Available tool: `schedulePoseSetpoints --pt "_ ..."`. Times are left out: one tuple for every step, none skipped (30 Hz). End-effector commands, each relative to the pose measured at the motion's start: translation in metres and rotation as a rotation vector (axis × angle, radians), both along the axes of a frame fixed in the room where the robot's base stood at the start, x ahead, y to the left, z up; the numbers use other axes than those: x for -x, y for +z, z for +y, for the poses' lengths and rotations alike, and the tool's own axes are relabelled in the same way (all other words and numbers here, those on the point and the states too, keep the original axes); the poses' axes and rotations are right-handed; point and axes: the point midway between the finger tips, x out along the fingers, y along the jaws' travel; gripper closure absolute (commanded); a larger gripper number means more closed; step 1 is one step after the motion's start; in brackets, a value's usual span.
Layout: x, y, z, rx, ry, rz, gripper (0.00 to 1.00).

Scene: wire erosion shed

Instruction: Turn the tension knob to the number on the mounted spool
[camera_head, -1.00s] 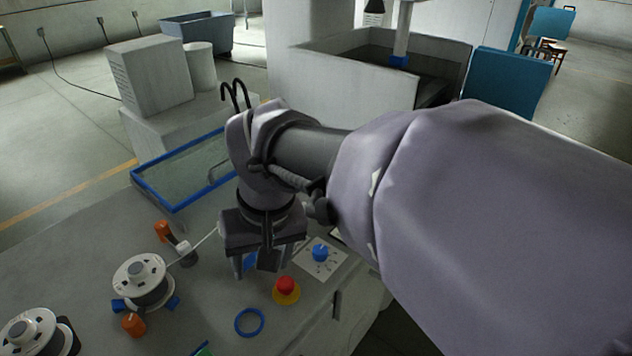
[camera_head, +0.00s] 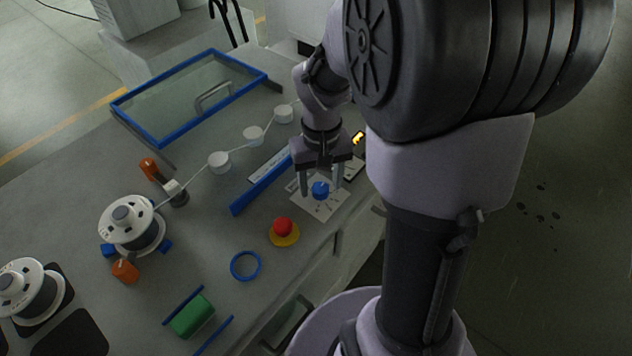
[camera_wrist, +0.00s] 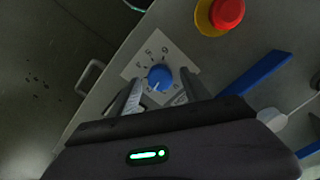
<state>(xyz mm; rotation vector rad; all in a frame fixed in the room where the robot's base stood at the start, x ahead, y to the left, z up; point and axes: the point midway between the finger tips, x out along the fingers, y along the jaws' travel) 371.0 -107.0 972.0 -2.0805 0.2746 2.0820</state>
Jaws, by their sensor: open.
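The blue tension knob (camera_head: 320,190) sits on a white dial plate (camera_head: 309,208) with dark marks near the table's right edge. In the wrist view the knob (camera_wrist: 160,77) has a pale pointer mark, and the plate (camera_wrist: 136,70) carries numbers too small to read surely. My gripper (camera_head: 322,188) is open above the plate, pointing down, with one finger on each side of the knob; contact cannot be told. The mounted spool (camera_head: 128,222) is white with a dark winding, held between orange and blue parts at the left. Its number is not readable.
A red button on a yellow base (camera_head: 284,236) stands close to the dial plate. A blue bar (camera_head: 262,187) lies to its left. A wire runs from the spool past white rollers (camera_head: 219,162). A blue ring (camera_head: 245,266), green block (camera_head: 191,315) and second spool (camera_head: 27,287) are nearer.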

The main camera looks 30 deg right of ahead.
Motion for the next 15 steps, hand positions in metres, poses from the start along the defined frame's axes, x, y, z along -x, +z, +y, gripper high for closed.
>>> schedulePoseSetpoints --pt "0.0002 -0.0050 0.0001 0.000 0.000 0.001 0.44" --pt "0.0001 -0.0061 0.0001 0.000 0.000 0.000 0.44" --pt "0.0001 -0.0067 0.0001 0.000 0.000 0.000 0.44" --pt "0.0001 -0.0068 0.0001 0.000 0.000 0.000 0.44" --pt "0.0001 -0.0067 0.0001 0.000 0.000 0.000 0.44" --pt "0.0001 -0.0064 0.0001 0.000 0.000 0.000 0.44" --pt "0.0000 -0.0061 0.0001 0.000 0.000 0.000 0.44" --pt "0.0000 -0.0060 0.0001 0.000 0.000 0.000 0.44" --pt "0.0000 -0.0059 0.0001 0.000 0.000 0.000 0.44" --pt "0.0000 -0.0059 0.0001 0.000 0.000 0.000 0.46" --pt "0.0000 -0.0058 0.0001 0.000 0.000 0.000 0.52" --pt "0.0001 -0.0058 0.0001 0.000 0.000 0.000 0.60" --pt "0.0000 -0.0058 0.0001 0.000 0.000 0.000 0.66" --pt "0.0000 -0.0058 0.0001 0.000 0.000 0.000 0.72" --pt "0.0001 -0.0058 0.0001 0.000 0.000 0.000 0.80"
